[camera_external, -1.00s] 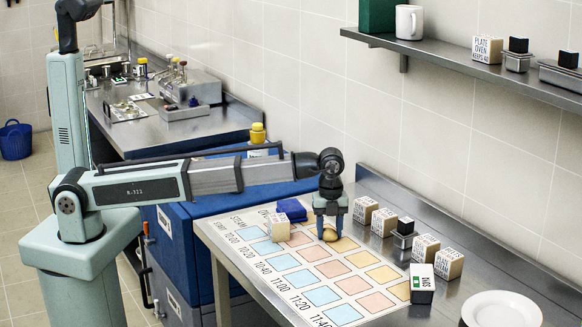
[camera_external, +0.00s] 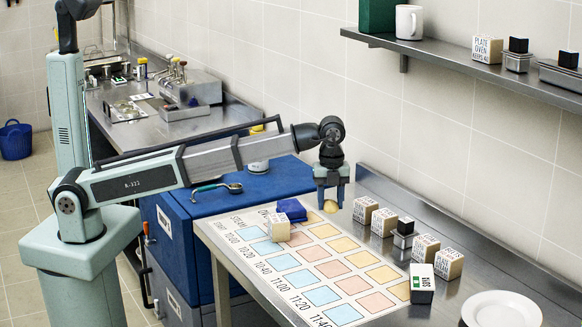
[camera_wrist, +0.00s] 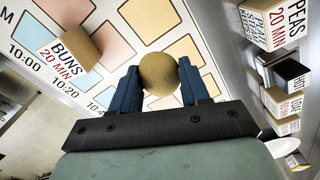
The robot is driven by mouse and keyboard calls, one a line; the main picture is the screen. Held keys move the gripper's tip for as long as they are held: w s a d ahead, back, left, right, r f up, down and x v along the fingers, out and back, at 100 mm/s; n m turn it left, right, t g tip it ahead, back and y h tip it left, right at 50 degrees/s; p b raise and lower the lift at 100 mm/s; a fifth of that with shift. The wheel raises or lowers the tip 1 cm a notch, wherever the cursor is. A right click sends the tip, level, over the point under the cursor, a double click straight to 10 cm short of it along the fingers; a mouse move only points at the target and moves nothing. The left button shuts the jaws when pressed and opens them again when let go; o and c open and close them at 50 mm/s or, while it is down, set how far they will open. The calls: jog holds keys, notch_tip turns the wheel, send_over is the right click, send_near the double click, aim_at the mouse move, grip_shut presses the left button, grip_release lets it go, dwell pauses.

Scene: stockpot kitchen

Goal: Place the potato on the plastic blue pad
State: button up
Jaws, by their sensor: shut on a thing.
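The potato (camera_external: 331,206) is round and tan. My gripper (camera_external: 331,203) is shut on it and holds it above the back part of the printed chart. In the wrist view the potato (camera_wrist: 159,72) sits between the two dark blue fingers (camera_wrist: 158,84).
The chart (camera_external: 346,290) has blue, pink and yellow squares. A BUNS block (camera_external: 279,228) stands on its left side. Several labelled blocks (camera_external: 383,222) line the steel table's right side. A white plate (camera_external: 502,309) is at front right. A ladle (camera_external: 222,186) lies on the blue cabinet.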

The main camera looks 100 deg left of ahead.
jog(key=shift+s+a+r, duration=0.1)
jog(key=shift+a+r, duration=0.2)
jog(key=shift+r, duration=0.05)
jog(key=s+a+r+n, duration=0.25)
jog(key=s+a, duration=0.35)
jog(key=a, duration=0.4)
jog(key=r, duration=0.1)
send_over(291, 205)
jog(key=shift+a+f, duration=0.15)
jog(key=shift+f, duration=4.4)
jog(key=shift+f, duration=0.15)
jog(key=o, duration=1.1)
jog(key=shift+c, duration=0.2)
notch_tip(291, 205, up, 12)
